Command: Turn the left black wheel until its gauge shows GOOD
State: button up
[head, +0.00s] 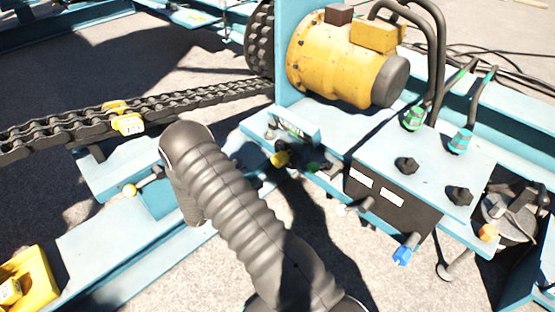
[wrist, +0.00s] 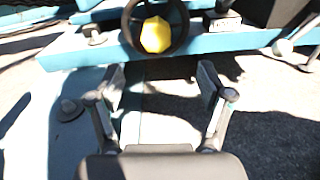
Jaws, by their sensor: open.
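In the wrist view a black wheel (wrist: 134,22) with a yellow hub (wrist: 156,34) is at the top, in front of a blue beam. My gripper (wrist: 160,82) is open and empty, its two fingers apart and below the wheel in the picture, not around it. In the head view a yellow hub (head: 280,158) shows at the blue frame's edge, with its dark wheel hard to make out. A small green-and-white marking (head: 290,127) sits above it, too small to read. I cannot tell which gauge belongs to the wheel. My arm hides my gripper in the head view.
A yellow motor (head: 335,65) stands behind the frame. A chain (head: 190,100) runs to the left. Black knobs (head: 407,165) and a dark panel with white labels (head: 375,205) are at right, with a blue-tipped lever (head: 404,250) below.

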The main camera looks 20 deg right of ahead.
aim_at(275, 163)
jog(key=shift+n+t, duration=0.3)
jog(key=x, duration=0.4)
jog(key=f+x, duration=0.1)
jog(key=x, duration=0.4)
jog(key=p+x, duration=0.1)
jog(key=x, duration=0.3)
jog(key=shift+w+d+f, duration=0.15)
jog(key=shift+w+d, duration=0.05)
grip_shut()
